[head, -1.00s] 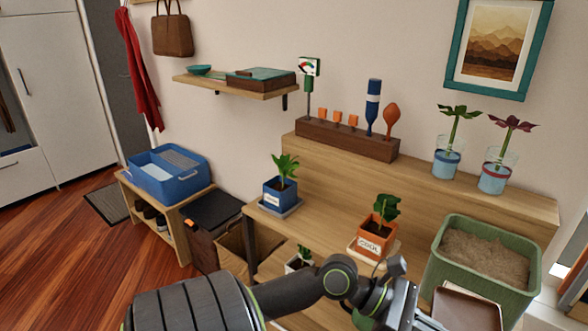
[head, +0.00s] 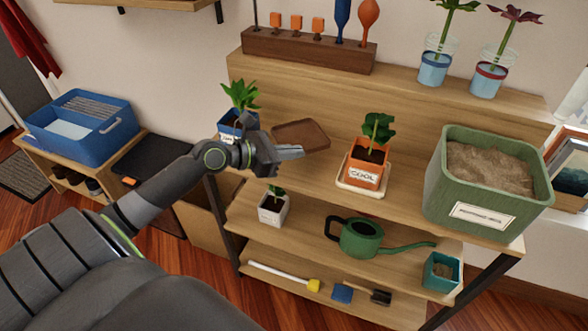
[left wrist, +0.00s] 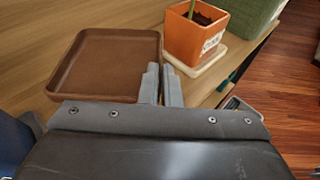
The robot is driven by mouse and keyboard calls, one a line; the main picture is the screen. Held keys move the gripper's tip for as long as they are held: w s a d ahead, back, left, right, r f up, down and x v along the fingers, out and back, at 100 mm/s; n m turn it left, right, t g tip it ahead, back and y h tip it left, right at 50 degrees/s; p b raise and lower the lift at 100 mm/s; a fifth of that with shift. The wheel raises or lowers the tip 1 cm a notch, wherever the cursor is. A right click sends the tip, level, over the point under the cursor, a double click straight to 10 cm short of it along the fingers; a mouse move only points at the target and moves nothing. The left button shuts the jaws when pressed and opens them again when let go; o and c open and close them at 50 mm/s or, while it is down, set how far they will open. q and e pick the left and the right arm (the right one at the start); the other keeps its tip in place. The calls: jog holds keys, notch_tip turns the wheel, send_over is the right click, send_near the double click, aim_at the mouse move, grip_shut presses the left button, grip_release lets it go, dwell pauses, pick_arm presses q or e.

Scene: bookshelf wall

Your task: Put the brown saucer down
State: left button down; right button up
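The brown saucer (head: 300,134) is a shallow square tray with a raised rim. It is at the upper plank (head: 330,175) of the plant bench, between the blue pot (head: 238,125) and the orange pot (head: 366,165). In the left wrist view the saucer (left wrist: 106,62) fills the upper left, empty and roughly level. My left gripper (head: 300,151) comes in from the left; its fingers (left wrist: 162,84) are close together around the saucer's near right rim. I cannot tell whether the saucer's underside touches the plank. My right gripper is not in view.
The orange pot stands on a pale saucer (head: 358,188) close right of the brown saucer. A green sand bin (head: 490,175) stands farther right. A white pot (head: 273,207) and green watering can (head: 366,238) are on the shelf below. A wooden rack (head: 307,50) stands behind.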

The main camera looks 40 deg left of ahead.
aim_at(292, 179)
pick_arm(q)
notch_tip(292, 179, down, 3)
jog(key=shift+r, duration=0.1)
notch_tip(292, 179, down, 3)
jog(key=shift+a+f+b, duration=0.1)
jog(key=shift+b, duration=0.75)
jog(key=shift+f, duration=0.3)
jog(key=c, duration=2)
grip_release()
jog(key=shift+f, duration=0.15)
jog(key=shift+c, duration=0.2)
jog(key=o, duration=0.4)
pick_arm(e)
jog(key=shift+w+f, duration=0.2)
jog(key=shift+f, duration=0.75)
